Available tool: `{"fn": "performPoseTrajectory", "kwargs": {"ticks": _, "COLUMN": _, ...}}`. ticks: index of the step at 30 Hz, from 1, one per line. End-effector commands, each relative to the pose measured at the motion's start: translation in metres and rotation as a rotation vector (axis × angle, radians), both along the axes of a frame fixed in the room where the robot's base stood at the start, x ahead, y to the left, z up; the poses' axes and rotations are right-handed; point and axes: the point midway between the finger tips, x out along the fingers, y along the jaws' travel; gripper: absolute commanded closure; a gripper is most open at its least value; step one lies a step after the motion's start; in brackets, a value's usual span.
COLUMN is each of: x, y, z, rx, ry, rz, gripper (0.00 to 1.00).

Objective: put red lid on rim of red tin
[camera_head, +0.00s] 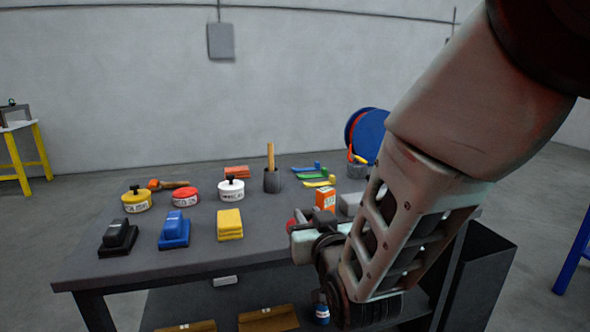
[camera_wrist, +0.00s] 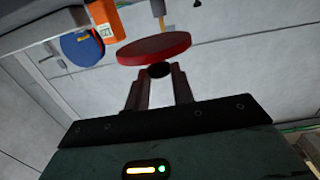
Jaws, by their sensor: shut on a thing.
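The red lid (camera_wrist: 155,47) is a flat red disc with a dark knob, seen in the wrist view. My gripper (camera_wrist: 158,73) is shut on the knob, with the disc beyond the fingertips. In the head view a bit of red (camera_head: 291,224) shows beside the gripper body, mostly hidden by it. The red tin (camera_head: 185,197) is a low round tin with a white label, standing upright on the table to the left of my gripper. No knob shows on its red top. The lid is well apart from the tin.
A yellow tin (camera_head: 136,202) and a white tin (camera_head: 231,191), both with black knobs, flank the red tin.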

Motion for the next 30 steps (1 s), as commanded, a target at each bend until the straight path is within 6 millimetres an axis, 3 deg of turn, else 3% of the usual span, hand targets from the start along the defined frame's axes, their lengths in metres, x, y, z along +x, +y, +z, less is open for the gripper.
{"fn": "performPoseTrajectory", "kwargs": {"ticks": 11, "x": -0.016, "y": -0.062, "z": -0.063, "rx": -0.006, "ry": 0.005, "rz": -0.056, "gripper": 0.98}}
{"fn": "performPoseTrajectory", "kwargs": {"ticks": 21, "x": -0.038, "y": -0.146, "z": -0.148, "rx": -0.009, "ry": 0.009, "rz": -0.13, "gripper": 0.98}}
{"fn": "performPoseTrajectory", "kwargs": {"ticks": 30, "x": -0.054, "y": -0.209, "z": -0.211, "rx": -0.004, "ry": 0.005, "rz": -0.184, "gripper": 0.98}}
